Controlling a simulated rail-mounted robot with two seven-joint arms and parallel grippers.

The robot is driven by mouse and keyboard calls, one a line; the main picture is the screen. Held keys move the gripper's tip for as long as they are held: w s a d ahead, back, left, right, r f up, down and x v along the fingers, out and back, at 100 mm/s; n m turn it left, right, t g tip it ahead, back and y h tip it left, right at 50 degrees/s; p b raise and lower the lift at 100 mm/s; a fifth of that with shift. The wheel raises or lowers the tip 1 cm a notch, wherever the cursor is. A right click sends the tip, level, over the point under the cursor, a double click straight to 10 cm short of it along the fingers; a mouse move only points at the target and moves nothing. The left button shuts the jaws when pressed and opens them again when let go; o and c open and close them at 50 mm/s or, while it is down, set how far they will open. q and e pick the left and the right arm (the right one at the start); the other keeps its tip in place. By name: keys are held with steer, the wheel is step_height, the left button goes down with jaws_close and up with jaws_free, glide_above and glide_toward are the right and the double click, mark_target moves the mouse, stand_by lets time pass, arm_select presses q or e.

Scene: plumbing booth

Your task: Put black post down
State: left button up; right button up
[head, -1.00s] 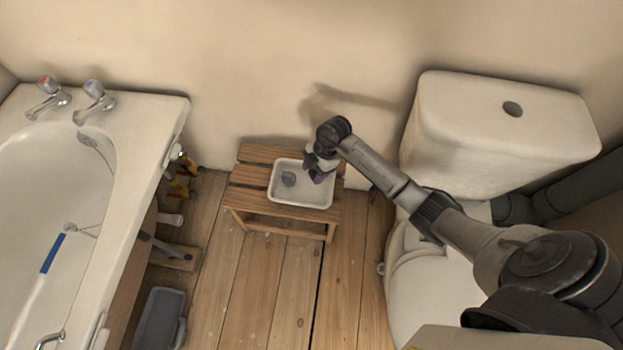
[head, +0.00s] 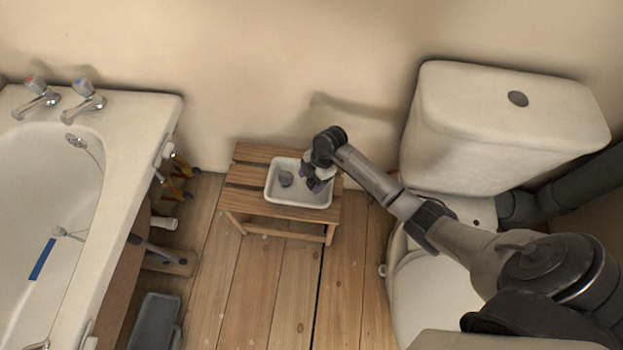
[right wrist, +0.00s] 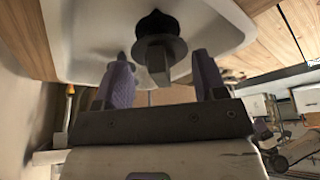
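The black post (right wrist: 158,40) shows in the right wrist view, with a dark round flange and a grey flat tab. It is in or just over the white tray (head: 298,204), between the two purple fingers of my right gripper (right wrist: 163,80). The fingers stand apart, with gaps on both sides of the tab. In the head view my right gripper (head: 317,184) is at the tray's right part and hides the post. A small grey round piece (head: 286,179) lies in the left part of the tray. My left gripper is not in view.
The tray sits on a slatted wooden stool (head: 248,174) by the wall. A bathtub (head: 120,150) stands at left, a toilet (head: 505,130) at right. A grey toolbox or bin (head: 156,320) is on the floor; floorboards in front of the stool are clear.

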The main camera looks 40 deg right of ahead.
steer(key=shift+o, duration=0.9)
steer(key=shift+s, duration=0.1)
steer(key=shift+a, duration=0.1)
